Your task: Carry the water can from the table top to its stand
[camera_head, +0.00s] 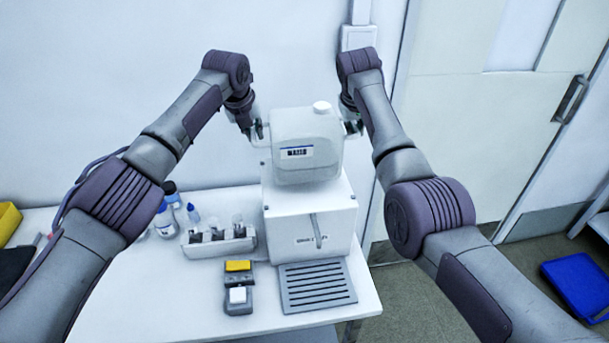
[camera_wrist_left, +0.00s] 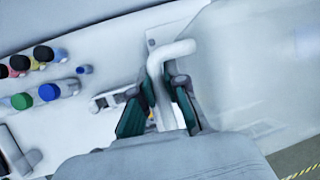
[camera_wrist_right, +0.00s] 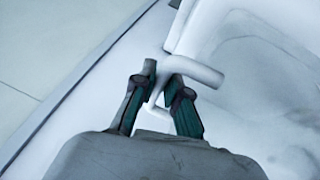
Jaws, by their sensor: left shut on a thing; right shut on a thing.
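The water can (camera_head: 306,172), a white, roughly upright container with a white cap and a dark "WATER" label, is held between my two grippers. It is directly above or on the top of a white box-shaped stand (camera_head: 280,225) with a lever on its front; I cannot tell whether they touch. My left gripper (camera_head: 258,130) is shut on the can's left handle, a white bar seen between the fingers in the left wrist view (camera_wrist_left: 160,95). My right gripper (camera_head: 353,127) is shut on the right handle, which also shows in the right wrist view (camera_wrist_right: 200,72).
A grey slotted tray (camera_head: 316,286) lies in front of the stand. Left of it are a small device with yellow and white blocks (camera_head: 238,290), a white rack (camera_head: 218,247) and several bottles (camera_head: 166,222). A wall is behind; the table (camera_head: 180,310) ends to the right.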

